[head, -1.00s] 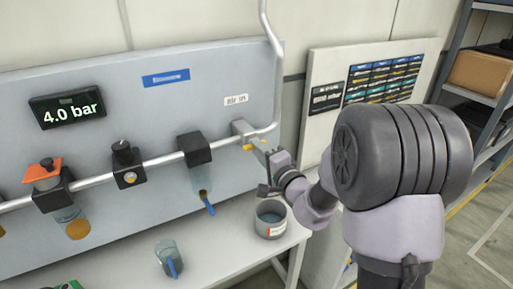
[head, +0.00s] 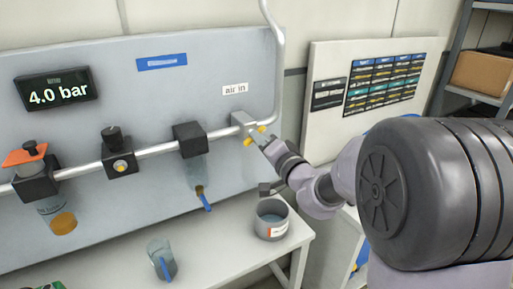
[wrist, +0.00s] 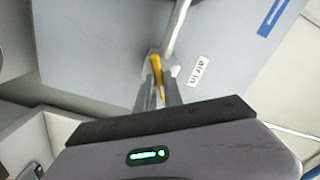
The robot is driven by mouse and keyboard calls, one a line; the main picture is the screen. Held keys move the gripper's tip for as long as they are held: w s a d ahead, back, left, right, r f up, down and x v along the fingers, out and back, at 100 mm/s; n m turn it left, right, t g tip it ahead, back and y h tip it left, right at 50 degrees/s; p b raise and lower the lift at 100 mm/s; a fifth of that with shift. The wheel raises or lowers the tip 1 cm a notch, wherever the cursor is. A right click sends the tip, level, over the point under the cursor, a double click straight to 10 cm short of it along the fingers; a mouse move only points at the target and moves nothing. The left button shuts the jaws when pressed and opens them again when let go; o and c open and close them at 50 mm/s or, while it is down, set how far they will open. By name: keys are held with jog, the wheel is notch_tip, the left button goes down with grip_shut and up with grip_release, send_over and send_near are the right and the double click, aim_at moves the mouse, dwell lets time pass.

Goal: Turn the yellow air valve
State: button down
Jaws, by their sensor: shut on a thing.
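The yellow air valve handle (head: 247,142) sits at the grey valve block by the "air in" label, at the right end of the pipe. My gripper (head: 257,136) reaches it from the lower right, and yellow shows on both sides of the fingers. In the wrist view, the yellow handle (wrist: 156,68) lies between the fingertips of my gripper (wrist: 160,88), which is shut on it. Part of the handle is hidden by the fingers. The pressure display (head: 57,90) reads 4.0 bar.
A black filter unit with a clear bowl (head: 191,139), a black regulator (head: 117,152) and an orange-handled unit (head: 27,160) hang along the pipe. A grey cup (head: 271,220) stands on the bench below my gripper. A clear jug (head: 160,259) stands farther left.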

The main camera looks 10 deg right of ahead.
jog(key=n+b, duration=0.4)
jog(key=b, duration=0.3)
jog(key=shift+n, duration=0.4)
jog(key=n, duration=0.6)
jog(key=shift+n, duration=0.4)
jog(key=c, duration=1.6)
grip_release()
jog(key=shift+o, duration=0.2)
jog(key=shift+s, duration=0.1)
